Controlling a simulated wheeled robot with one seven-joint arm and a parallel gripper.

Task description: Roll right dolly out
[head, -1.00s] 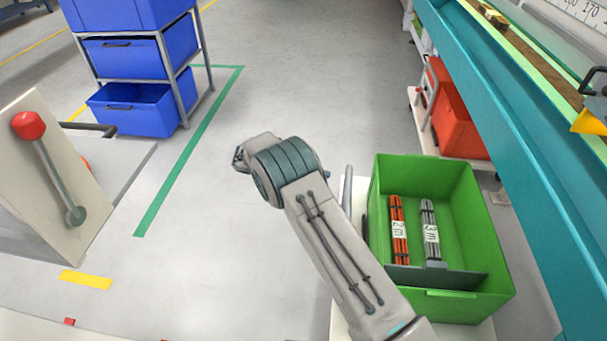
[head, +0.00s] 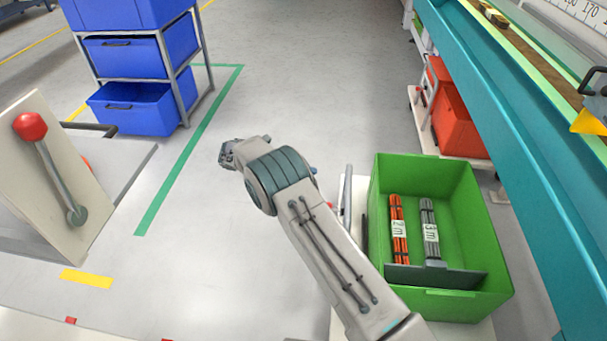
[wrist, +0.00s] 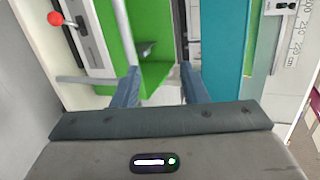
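A pale dolly (head: 492,332) carries a green crate at the lower right of the head view. A grey upright handle bar (head: 346,188) stands at its left side. A second dolly (head: 417,122) with a red crate stands farther back, beside the teal bench. My gripper (wrist: 162,82) is open in the wrist view, its two blue fingers apart with nothing held between them. In the head view my arm hides most of it; a small blue bit shows just left of the handle bar. I cannot tell whether a finger touches the bar.
The green crate (head: 493,250) holds orange and grey cable bundles. The red crate (head: 458,110) sits close to the teal bench (head: 520,150) at right. A red-knobbed lever (head: 30,126) stands at left, with blue bins (head: 140,105) behind. The floor in the middle is clear.

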